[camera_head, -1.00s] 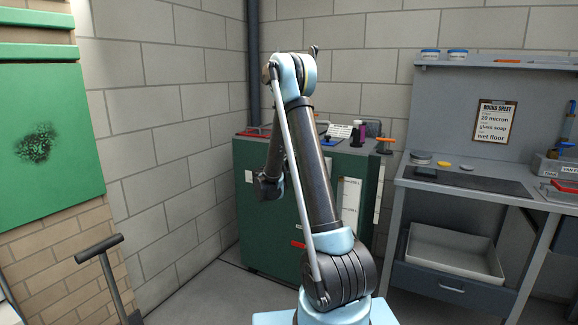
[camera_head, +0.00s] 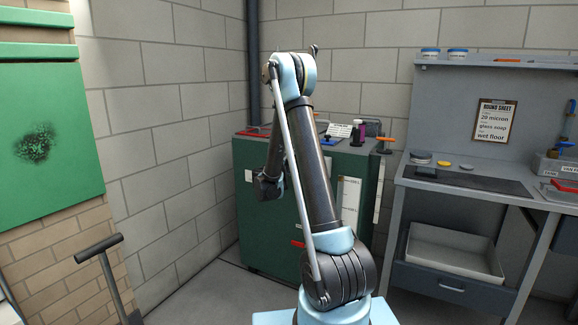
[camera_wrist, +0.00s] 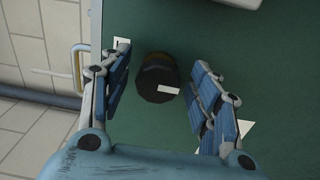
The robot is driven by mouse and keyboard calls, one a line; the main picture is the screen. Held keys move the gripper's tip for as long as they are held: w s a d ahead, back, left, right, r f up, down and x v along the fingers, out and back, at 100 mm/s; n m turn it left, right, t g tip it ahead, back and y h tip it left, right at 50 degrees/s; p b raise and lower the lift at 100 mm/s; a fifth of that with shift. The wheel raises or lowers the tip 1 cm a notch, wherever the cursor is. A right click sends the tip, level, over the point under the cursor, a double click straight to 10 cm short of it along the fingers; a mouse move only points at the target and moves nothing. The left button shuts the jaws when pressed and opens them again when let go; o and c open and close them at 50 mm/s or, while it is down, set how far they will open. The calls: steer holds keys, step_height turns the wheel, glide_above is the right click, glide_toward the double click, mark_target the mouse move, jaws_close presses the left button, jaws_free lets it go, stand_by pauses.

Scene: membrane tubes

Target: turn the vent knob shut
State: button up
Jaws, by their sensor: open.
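The vent knob, by its look a dark round knob (camera_wrist: 156,72) with a white mark on its face, is on the green panel (camera_wrist: 170,30) in the middle of the wrist view. My gripper (camera_wrist: 161,62) is open, with one blue-padded finger on each side of the knob. A gap shows between the knob and both fingers, so neither appears to touch it. White labels lie on the panel near each finger. In the head view the green cabinet (camera_head: 270,235) stands behind my arm, which hides part of it. I cannot make out the knob there.
Bottles and small items (camera_head: 357,131) stand on the cabinet top. A grey workbench (camera_head: 470,205) with a tray stands right. A green panel (camera_head: 45,120) is at left.

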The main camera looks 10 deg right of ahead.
steer(key=v, duration=1.2)
steer(key=shift+d, duration=0.1)
steer(key=s+d+m+g+y, duration=0.1)
steer(key=s+d+m+g, duration=0.25)
steer(key=s+d, duration=0.5)
steer(key=s+d+m+g+y, duration=0.25)
steer(key=s+d+g, duration=0.25)
steer(key=s, duration=0.6)
steer(key=s+a+f+m+g+y, duration=0.1)
steer(key=s+a+f+y, duration=0.1)
steer(key=s, duration=0.7)
steer(key=s+a+f+m+g+y, duration=0.1)
steer(key=s+a+f+m+y, duration=0.1)
steer(key=s, duration=0.7)
steer(key=s+a+f+m+g+y, duration=0.1)
steer(key=s+a+f+g+y, duration=0.1)
steer(key=s, duration=0.7)
steer(key=shift+a+f+y, duration=0.35)
steer(key=shift+f+y, duration=0.2)
steer(key=shift+f, duration=0.2)
steer(key=shift+s, duration=0.1)
